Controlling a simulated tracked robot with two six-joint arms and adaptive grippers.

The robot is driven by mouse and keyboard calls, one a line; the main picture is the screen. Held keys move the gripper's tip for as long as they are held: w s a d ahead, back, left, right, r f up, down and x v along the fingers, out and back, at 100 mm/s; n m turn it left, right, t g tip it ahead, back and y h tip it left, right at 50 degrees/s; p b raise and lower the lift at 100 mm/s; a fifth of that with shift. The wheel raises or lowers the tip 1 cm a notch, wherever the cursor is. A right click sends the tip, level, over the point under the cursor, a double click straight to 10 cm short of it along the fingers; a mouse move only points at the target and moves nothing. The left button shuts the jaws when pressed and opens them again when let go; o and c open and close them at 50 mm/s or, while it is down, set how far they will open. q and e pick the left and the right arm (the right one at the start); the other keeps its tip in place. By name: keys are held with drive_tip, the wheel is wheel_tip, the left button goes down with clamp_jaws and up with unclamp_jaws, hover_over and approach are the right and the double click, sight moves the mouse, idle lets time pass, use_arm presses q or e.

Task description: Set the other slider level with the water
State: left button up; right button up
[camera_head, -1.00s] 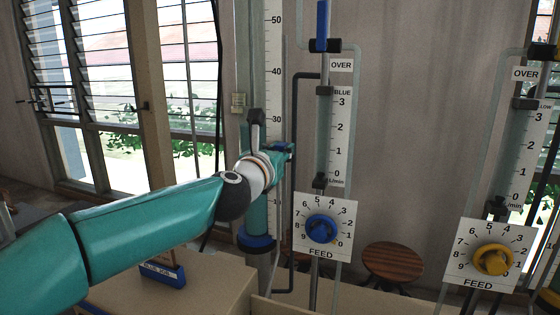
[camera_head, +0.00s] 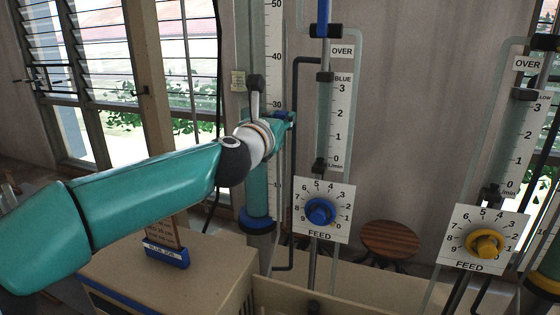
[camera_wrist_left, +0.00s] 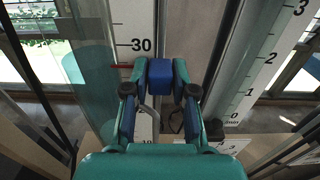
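My left gripper (camera_wrist_left: 160,78) has its fingers on both sides of a small blue slider (camera_wrist_left: 160,70), shut on it, in front of the white scale (camera_wrist_left: 137,20). The slider's red pointer (camera_wrist_left: 122,66) lies a little below the 30 mark. In the head view the gripper (camera_head: 284,119) is at the scale (camera_head: 276,60), and the slider is mostly hidden. The glass tube beside the scale holds teal water (camera_head: 257,185); its surface is hidden behind my arm there. In the wrist view the water (camera_wrist_left: 75,75) seems to top out near the pointer's height, though the edge is faint.
A blue FEED knob (camera_head: 320,211) and a flow scale (camera_head: 342,120) stand just right of the gripper. A yellow FEED knob (camera_head: 485,244) is farther right. A dark pipe (camera_head: 294,160) runs close by. A bench with a BLUE JOB card stand (camera_head: 167,256) lies below my arm.

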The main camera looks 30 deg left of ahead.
use_arm(q)
drive_tip(key=o, duration=0.3)
drive_tip(key=shift+o, duration=0.2)
drive_tip(key=v, duration=0.7)
idle(0.3)
